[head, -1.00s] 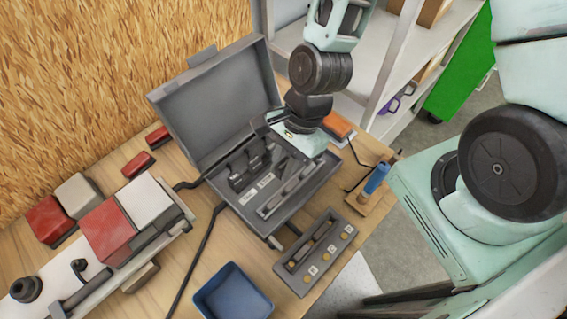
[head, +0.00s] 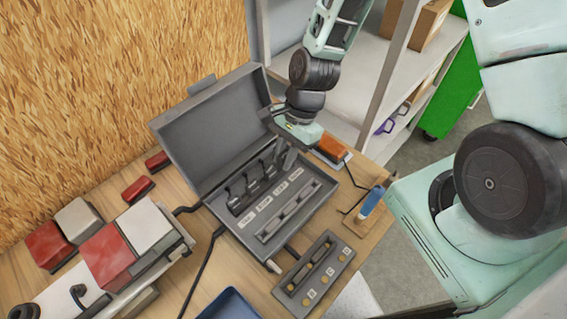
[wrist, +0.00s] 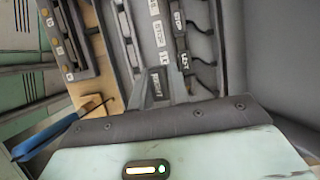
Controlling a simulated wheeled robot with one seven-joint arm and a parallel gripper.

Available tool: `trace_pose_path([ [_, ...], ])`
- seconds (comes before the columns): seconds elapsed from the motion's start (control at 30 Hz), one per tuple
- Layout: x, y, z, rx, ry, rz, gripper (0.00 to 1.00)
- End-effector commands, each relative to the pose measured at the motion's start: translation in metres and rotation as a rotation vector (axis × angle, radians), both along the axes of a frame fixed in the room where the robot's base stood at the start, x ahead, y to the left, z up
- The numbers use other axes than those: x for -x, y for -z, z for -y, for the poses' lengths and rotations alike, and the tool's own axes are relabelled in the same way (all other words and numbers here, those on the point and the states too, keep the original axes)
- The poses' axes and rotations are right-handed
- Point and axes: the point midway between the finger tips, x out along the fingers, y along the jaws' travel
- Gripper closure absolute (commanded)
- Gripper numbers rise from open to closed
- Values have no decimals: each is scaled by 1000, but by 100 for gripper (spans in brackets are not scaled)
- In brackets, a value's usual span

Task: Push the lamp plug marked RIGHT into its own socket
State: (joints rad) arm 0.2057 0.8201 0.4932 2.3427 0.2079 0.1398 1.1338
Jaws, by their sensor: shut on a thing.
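The open grey case (head: 208,128) lies on the wooden bench, with a row of dark plugs (head: 252,186) at sockets in its base and white labels in front of them. My gripper (head: 287,160) points down into the case at the row's right end. In the wrist view my gripper (wrist: 164,88) has its fingers close together beside a label (wrist: 157,86) that seems to read RIGHT. It is shut on what looks like the RIGHT plug, mostly hidden by the fingers. The neighbouring plug marked LEFT (wrist: 184,62) shows clear. I cannot tell how deep the held plug sits.
The raised lid stands behind the row. A small grey tray (head: 298,292) lies in front of the case, a blue bin (head: 229,304) at the bottom edge. An orange lamp (head: 331,147) and a blue-handled tool (head: 371,202) lie right. Red and white lamps (head: 108,255) fill the left.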

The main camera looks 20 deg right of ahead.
Motion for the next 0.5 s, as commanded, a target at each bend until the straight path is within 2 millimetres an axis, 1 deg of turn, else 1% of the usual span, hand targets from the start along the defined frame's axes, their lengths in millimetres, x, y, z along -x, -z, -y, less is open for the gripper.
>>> trace_pose_path([
  [0.03,-6,0,3,0,2,2,91],
  [0.5,-51,8,28,0,1,2,91],
])
